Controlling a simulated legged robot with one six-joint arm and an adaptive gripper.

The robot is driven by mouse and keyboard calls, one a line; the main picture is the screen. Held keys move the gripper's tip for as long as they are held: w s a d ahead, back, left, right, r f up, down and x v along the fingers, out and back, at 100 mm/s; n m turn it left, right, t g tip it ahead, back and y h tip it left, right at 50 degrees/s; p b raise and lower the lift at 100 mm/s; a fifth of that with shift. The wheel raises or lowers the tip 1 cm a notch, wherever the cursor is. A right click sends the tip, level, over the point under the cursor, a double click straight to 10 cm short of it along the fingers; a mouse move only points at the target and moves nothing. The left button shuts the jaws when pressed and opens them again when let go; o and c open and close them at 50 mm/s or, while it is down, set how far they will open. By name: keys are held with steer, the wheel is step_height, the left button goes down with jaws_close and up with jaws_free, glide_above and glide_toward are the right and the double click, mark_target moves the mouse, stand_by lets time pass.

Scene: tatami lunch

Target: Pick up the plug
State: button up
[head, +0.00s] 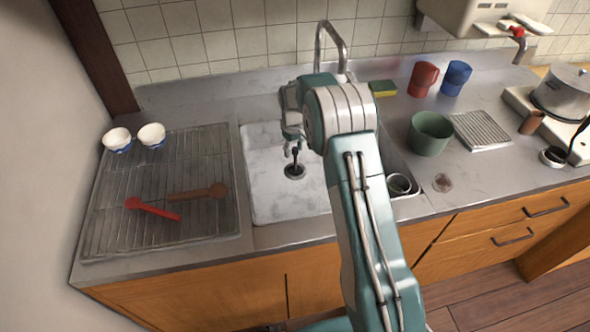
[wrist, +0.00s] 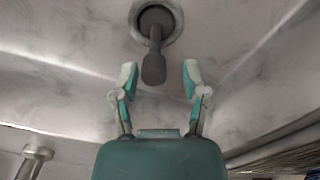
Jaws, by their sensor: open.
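The plug (head: 295,168) is dark and sits in the drain on the floor of the white sink (head: 262,195), with its stem standing up. In the wrist view the plug (wrist: 154,65) shows as a dark grey disc in a metal drain ring, its thick stem reaching toward the space between my fingertips. My gripper (head: 294,148) is above the plug in the sink, pointing down. In the wrist view my gripper (wrist: 158,75) is open and empty, with one finger on each side of the stem's line. Neither finger appears to touch the stem.
The faucet (head: 333,38) rises behind my gripper. A metal cup (head: 398,184) is at the sink's right side. A drying rack (head: 110,215) with red and brown spoons lies left. A green bowl (head: 430,134) and a sponge (head: 383,88) stand right of the sink.

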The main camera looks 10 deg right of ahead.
glide_above(295, 172)
steer(key=f, duration=0.4)
steer(key=shift+w+d+f, duration=0.1)
steer(key=shift+w+f, duration=0.2)
steer(key=shift+f, duration=0.05)
jaws_close()
steer(key=shift+r, duration=0.1)
